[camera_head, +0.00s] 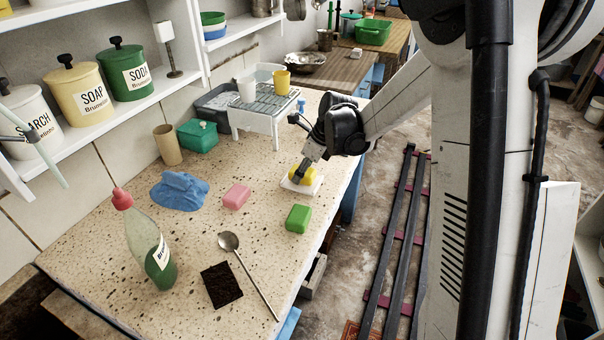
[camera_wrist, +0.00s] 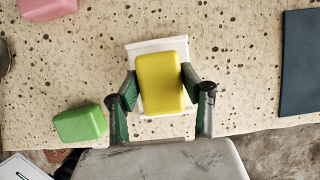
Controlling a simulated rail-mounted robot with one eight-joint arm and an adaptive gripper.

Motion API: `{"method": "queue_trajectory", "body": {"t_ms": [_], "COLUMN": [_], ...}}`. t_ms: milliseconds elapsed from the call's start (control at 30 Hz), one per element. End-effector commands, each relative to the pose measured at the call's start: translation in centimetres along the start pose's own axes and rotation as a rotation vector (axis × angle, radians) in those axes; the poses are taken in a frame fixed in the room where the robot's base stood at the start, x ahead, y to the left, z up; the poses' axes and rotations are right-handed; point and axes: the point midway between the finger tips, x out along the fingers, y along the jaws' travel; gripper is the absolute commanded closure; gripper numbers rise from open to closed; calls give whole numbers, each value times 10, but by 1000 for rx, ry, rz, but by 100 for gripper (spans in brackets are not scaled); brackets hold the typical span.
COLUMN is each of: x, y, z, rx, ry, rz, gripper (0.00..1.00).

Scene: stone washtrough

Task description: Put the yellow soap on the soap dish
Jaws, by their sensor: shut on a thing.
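The yellow soap (camera_head: 303,174) is at the white soap dish (camera_head: 315,187) near the counter's right edge. In the wrist view the yellow soap (camera_wrist: 160,82) lies over the white dish (camera_wrist: 134,53), whose rim shows around its top and left side. My gripper (camera_head: 305,167) is shut on the yellow soap, with one finger on each side of it. It also shows in the wrist view (camera_wrist: 160,92). The soap appears to be on the dish or just above it; I cannot tell whether they touch.
A green soap (camera_head: 298,218) and a pink soap (camera_head: 236,196) lie nearby on the speckled counter. A blue cloth (camera_head: 179,191), a bottle (camera_head: 147,245), a spoon (camera_head: 230,242) and a dark square (camera_head: 221,285) are farther left. A white rack (camera_head: 259,121) stands behind.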

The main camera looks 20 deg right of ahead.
Motion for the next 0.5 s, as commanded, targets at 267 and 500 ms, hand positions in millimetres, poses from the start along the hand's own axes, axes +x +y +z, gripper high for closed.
{"method": "queue_trajectory", "body": {"t_ms": [267, 500], "x": [5, 7], "y": [0, 0], "z": [-2, -3], "rx": [0, 0], "ry": [0, 0], "rz": [0, 0], "gripper": [91, 46]}}
